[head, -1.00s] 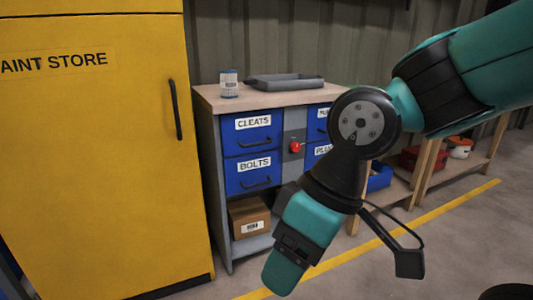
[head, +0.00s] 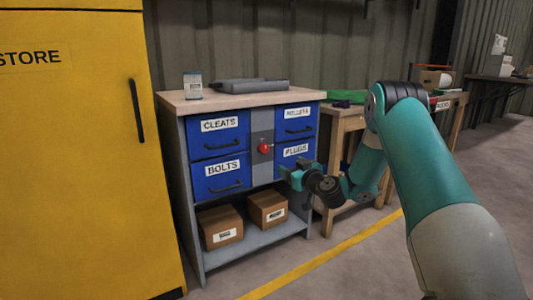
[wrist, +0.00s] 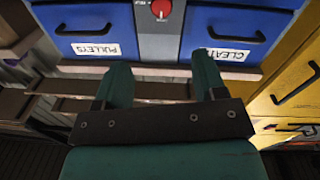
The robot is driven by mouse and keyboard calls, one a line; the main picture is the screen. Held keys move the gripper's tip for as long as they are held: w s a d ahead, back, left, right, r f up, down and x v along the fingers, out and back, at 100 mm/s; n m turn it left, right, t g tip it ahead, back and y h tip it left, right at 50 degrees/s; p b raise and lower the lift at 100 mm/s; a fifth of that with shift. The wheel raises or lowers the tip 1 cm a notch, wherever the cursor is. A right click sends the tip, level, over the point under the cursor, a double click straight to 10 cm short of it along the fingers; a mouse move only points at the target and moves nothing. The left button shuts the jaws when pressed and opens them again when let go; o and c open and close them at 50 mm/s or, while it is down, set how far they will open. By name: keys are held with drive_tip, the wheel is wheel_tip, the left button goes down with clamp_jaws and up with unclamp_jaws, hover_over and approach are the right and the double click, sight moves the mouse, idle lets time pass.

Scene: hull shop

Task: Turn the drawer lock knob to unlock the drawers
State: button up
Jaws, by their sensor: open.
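The red lock knob (head: 265,148) is on the grey strip between the two drawer columns of the blue cabinet. In the wrist view, the red knob (wrist: 161,9) shows at the top edge, partly cut off, with a pale mark on its face. My gripper (head: 288,172) is in front of the cabinet, right of and a little below the knob in the head view, and apart from it. In the wrist view, my gripper (wrist: 160,70) has its two fingers spread with nothing between them. Blue drawers labelled CLEATS (head: 220,136), BOLTS (head: 221,178) and PLUGS (head: 288,156) look shut.
A worktop (head: 240,96) above the drawers holds a can (head: 193,86) and a grey tray (head: 255,86). Two cardboard boxes (head: 220,229) sit on the shelf below. The yellow cupboard (head: 70,180) stands at the left. A wooden bench (head: 345,123) is at the right.

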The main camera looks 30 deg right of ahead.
sight(266, 150)
drive_tip(key=w+b, duration=0.1)
drive_tip(key=w, duration=1.4)
drive_tip(key=shift+b, duration=0.3)
drive_tip(key=shift+w, duration=0.7)
drive_tip(key=c, duration=0.9)
